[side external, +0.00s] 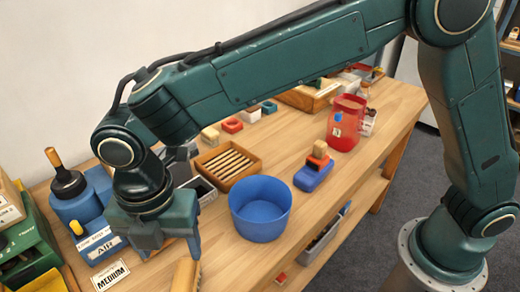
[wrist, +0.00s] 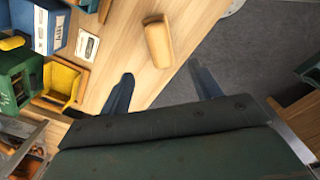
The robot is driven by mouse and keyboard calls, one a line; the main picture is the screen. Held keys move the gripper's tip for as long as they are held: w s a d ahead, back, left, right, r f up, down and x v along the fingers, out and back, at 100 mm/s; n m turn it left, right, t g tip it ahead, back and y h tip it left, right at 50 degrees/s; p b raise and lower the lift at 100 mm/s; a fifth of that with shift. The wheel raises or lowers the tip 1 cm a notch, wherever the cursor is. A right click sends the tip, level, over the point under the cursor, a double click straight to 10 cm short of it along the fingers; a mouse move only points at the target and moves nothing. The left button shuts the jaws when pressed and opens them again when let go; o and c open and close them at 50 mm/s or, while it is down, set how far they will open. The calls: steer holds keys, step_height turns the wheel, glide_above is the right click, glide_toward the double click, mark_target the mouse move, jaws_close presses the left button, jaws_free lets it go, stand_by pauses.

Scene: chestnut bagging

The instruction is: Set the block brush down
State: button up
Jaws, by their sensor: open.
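The block brush appears as a tan wooden piece with rounded ends in the wrist view (wrist: 158,44), at the table's edge. In the side view its tan body (side external: 184,275) shows below my gripper, partly cut off by the bottom edge. My gripper (wrist: 164,84) is open, with its two dark fingers spread wide and nothing held between them. In the wrist picture the brush is just above the gap between the fingertips, apart from both. The side view also shows my gripper (side external: 172,253) low over the front of the wooden table (side external: 225,268).
A blue bowl (side external: 260,222) stands right of my gripper in the side view. A blue bin (side external: 100,243), a MEDIUM card (side external: 111,275) and a green crate (side external: 30,255) are at left. A slatted wooden tray (side external: 228,164) is behind. The table edge drops to grey floor (wrist: 245,50).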

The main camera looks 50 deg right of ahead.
steer(key=d+r+m+t, duration=0.1)
steer(key=d+r+m, duration=0.3)
steer(key=d, duration=0.3)
steer(key=d+r+m+y, duration=0.1)
steer(key=d+r+m, duration=0.3)
steer(key=d, duration=0.3)
steer(key=d+r+m+t, duration=0.1)
steer(key=d+r+m, duration=0.3)
steer(key=d, duration=0.3)
steer(key=s+d+m+t+h, duration=0.1)
steer(key=s+d+m+t, duration=0.2)
steer(key=s+d+m, duration=1.2)
steer(key=shift+d+f+t, duration=0.15)
steer(key=shift+d+t, duration=0.15)
steer(key=shift+d, duration=0.7)
